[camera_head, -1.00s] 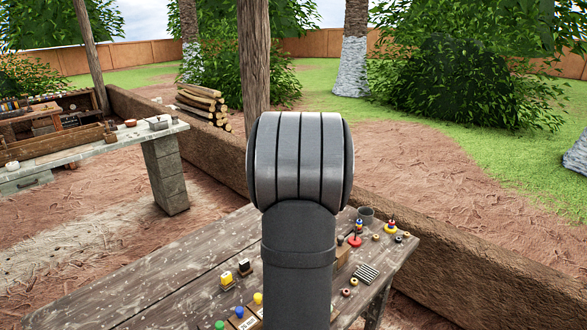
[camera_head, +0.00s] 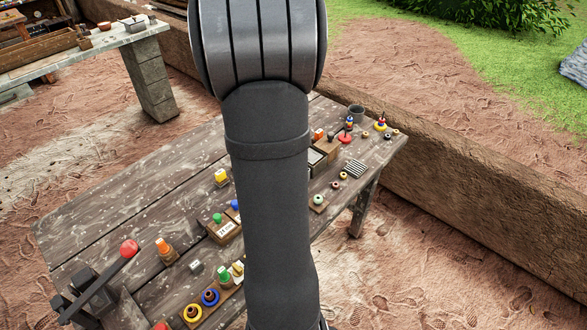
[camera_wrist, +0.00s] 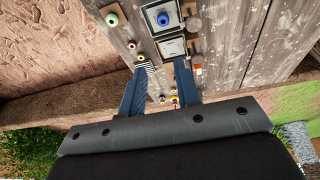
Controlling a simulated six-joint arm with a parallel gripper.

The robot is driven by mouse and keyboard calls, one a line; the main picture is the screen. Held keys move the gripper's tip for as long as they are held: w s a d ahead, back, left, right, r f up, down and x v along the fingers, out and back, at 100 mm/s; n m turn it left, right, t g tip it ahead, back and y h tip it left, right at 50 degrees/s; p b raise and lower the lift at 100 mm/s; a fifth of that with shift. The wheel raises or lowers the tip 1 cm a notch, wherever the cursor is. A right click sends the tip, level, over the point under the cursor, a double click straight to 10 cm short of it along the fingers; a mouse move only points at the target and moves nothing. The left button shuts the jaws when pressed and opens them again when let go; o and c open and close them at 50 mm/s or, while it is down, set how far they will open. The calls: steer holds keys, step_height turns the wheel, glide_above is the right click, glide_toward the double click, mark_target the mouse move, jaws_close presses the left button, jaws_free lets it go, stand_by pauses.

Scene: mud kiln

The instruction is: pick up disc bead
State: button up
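Several small round beads with holes lie on the wooden table; I cannot tell which is the disc bead. My arm hides the gripper in the head view.
A red ball on a lever (camera_head: 128,249) stands at left. A mud wall (camera_head: 480,200) runs behind.

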steer(key=shift+t+h, duration=0.3)
steer(key=shift+t, duration=0.3)
steer(key=x, duration=0.6)
steer(key=s+a+x, duration=0.1)
steer(key=x, duration=0.5)
steer(key=s+a+f+x, duration=0.1)
steer(key=x, duration=0.5)
steer(key=shift+a+f, duration=0.15)
steer(key=shift+f, duration=0.05)
jaws_close()
steer(key=shift+w+r, duration=0.1)
steer(key=shift+r, duration=0.05)
